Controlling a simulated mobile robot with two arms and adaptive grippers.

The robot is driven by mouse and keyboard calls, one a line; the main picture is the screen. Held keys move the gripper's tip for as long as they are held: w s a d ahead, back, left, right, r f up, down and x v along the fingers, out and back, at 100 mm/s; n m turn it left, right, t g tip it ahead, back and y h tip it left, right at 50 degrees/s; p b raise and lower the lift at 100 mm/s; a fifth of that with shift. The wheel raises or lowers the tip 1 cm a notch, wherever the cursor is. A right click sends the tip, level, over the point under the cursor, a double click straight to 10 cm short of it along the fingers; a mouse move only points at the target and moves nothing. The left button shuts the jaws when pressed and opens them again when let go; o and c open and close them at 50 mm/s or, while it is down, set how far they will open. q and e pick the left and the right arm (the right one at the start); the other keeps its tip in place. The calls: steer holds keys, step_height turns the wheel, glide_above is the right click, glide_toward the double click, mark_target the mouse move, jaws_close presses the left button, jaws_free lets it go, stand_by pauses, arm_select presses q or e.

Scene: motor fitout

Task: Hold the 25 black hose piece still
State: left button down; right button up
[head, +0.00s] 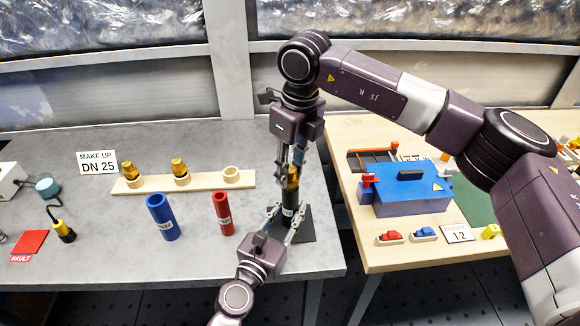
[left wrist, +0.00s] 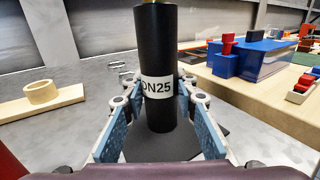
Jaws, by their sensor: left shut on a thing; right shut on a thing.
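The black hose piece (head: 289,196) stands upright on a dark plate (head: 306,229) near the right edge of the grey table. In the left wrist view the hose (left wrist: 156,60) carries a white DN25 label. My left gripper (head: 286,222) is shut around the lower part of the hose, one finger on each side. My right gripper (head: 291,172) comes down from above and is shut on a brass fitting (head: 293,173) at the top of the hose. The fingers partly hide the fitting, so I cannot tell how far it sits in the hose.
A blue hose (head: 162,217) and a red hose (head: 223,212) stand to the left. Behind them a wooden rack (head: 207,183) holds two brass fittings and an empty ring. A wooden table with a blue box (head: 405,190) is at right, across a gap.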

steer(key=shift+f, duration=0.65)
steer(key=o, duration=1.6)
steer(key=shift+r, duration=3)
arm_select(q)
steer(key=c, duration=0.8)
jaws_free()
